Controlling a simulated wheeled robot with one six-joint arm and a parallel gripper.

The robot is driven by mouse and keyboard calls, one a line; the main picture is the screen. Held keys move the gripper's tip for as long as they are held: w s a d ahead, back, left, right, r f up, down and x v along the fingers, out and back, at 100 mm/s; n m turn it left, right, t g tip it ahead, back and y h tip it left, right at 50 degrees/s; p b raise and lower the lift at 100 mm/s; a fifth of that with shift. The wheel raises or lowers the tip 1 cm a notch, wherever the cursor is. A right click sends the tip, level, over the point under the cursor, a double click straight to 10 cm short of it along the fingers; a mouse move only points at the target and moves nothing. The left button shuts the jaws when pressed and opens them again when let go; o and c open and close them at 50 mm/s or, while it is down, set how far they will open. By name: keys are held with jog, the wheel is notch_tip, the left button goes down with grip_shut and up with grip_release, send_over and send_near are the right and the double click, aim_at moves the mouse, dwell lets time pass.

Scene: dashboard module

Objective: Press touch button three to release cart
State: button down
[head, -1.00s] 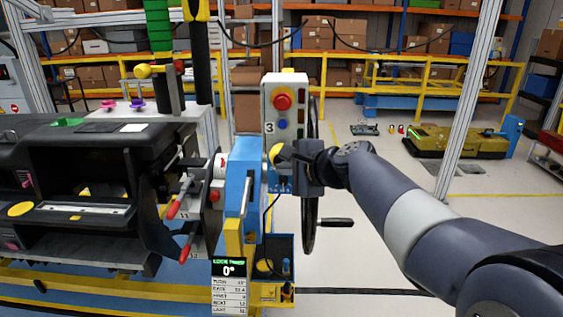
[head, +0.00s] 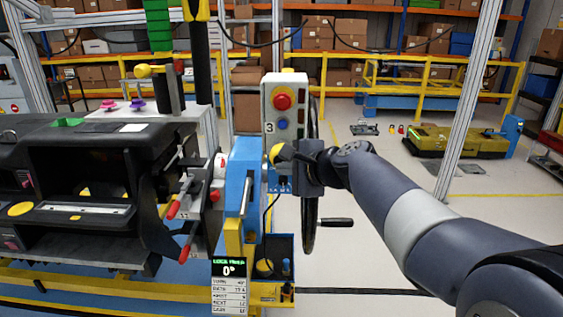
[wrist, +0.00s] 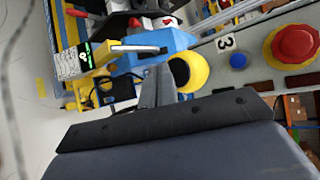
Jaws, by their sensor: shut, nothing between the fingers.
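A grey control box (head: 270,105) marked 3 stands on a blue post in the head view. It carries a red mushroom button (head: 283,101), a small blue button (head: 282,124) and a yellow domed button (head: 276,153) low on its face. The wrist view shows the yellow button (wrist: 187,72), the blue button (wrist: 238,60) and the red button (wrist: 295,43). My gripper (wrist: 158,82) is shut and empty, its fingertips beside the yellow button. I cannot tell whether they touch it. In the head view my gripper partly covers the lower box.
A small display (head: 229,268) reads 0° under a green heading. The black dashboard module (head: 90,180) with red-tipped levers fills the left. A dark handwheel (head: 309,235) stands just behind the box. Grey floor is open to the right, near an upright aluminium post (head: 465,110).

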jog(key=shift+w, duration=0.15)
dwell(0.5)
jog(key=shift+w, duration=0.3)
jog(key=shift+w, duration=0.4)
dwell(0.6)
dwell(0.4)
jog(key=shift+s, duration=0.85)
jog(key=shift+s+a+b, duration=0.1)
jog(key=shift+s+b, duration=0.3)
jog(key=shift+s, duration=2.1)
